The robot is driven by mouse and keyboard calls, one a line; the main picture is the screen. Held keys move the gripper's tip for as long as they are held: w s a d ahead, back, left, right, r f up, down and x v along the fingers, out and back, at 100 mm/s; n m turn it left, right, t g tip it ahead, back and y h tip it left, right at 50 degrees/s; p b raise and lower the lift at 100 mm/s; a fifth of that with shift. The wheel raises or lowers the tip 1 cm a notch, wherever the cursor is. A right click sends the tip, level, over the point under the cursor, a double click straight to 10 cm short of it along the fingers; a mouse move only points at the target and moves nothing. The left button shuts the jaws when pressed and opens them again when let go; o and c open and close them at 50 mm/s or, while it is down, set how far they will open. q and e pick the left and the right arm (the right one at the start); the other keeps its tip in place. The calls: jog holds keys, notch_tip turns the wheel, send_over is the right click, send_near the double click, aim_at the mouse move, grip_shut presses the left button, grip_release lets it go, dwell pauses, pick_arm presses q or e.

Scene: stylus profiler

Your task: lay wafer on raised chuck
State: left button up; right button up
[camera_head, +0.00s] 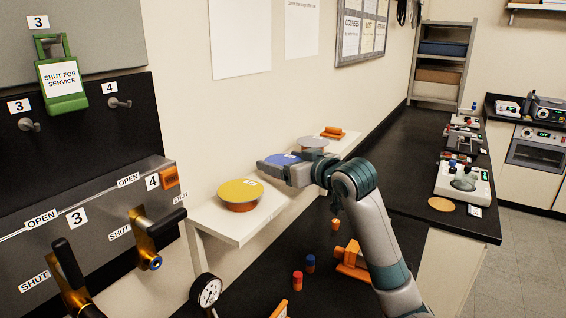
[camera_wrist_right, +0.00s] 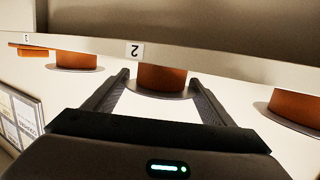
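A blue wafer (camera_head: 278,159) rests on a stand on the white wall shelf (camera_head: 232,236), between a yellow wafer (camera_head: 240,191) and a grey wafer (camera_head: 313,142). My right gripper (camera_head: 274,170) reaches to the blue wafer and partly hides it. In the right wrist view, which is upside down, the open fingers (camera_wrist_right: 161,84) stand on either side of the orange stand (camera_wrist_right: 162,77) and disc (camera_wrist_right: 160,94) at label 2. I cannot tell whether they touch the disc. I cannot make out a raised chuck with certainty. My left gripper is out of view.
White-based instruments (camera_head: 463,183) stand on the right-hand black bench, with a tan disc (camera_head: 441,204) near its corner. Small red (camera_head: 297,281) and blue (camera_head: 310,263) pieces and an orange fixture (camera_head: 352,262) lie below the shelf. A gauge (camera_head: 206,291) and valve handles are at left.

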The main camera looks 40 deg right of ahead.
aim_at(285, 161)
jog(key=shift+r, duration=0.1)
jog(key=shift+r+p, duration=0.35)
jog(key=shift+p, duration=0.15)
jog(key=shift+r+p, duration=0.65)
jog(key=shift+p, duration=0.05)
notch_tip(285, 161, up, 3)
jog(key=p, duration=0.3)
jog(key=shift+s+d+f, duration=0.1)
jog(key=shift+s+d, duration=0.05)
jog(key=s+d+r+p, duration=0.2)
jog(key=s+d+r, duration=0.4)
jog(key=s+d, duration=0.2)
jog(key=shift+p, duration=0.35)
